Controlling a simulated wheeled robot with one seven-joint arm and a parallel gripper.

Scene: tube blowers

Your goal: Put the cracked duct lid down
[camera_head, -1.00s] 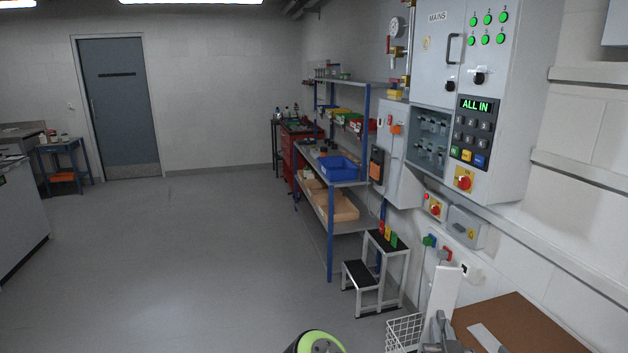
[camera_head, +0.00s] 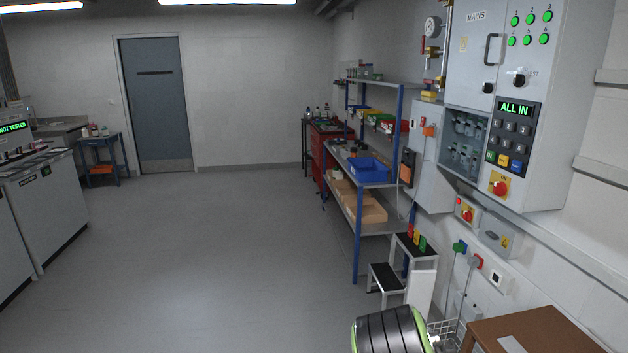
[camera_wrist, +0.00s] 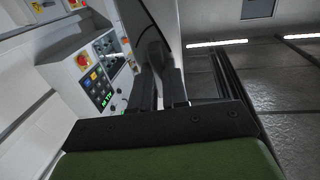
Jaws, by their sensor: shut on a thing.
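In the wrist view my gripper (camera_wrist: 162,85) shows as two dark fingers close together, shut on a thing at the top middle. A pale grey flat panel (camera_wrist: 165,16) rises past the fingertips there; I take it for the duct lid. In the head view a white upright panel (camera_head: 422,292) stands just behind my black and green arm at the bottom, apparently the same lid. My fingers are hidden in that view.
A brown-topped table (camera_head: 535,330) is at the bottom right, with a white wire basket (camera_head: 445,330) beside it. A step stool (camera_head: 385,280) stands before the blue-post shelf (camera_head: 375,225). A control cabinet (camera_head: 510,100) hangs on the right wall. Open floor (camera_head: 200,260) lies to the left.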

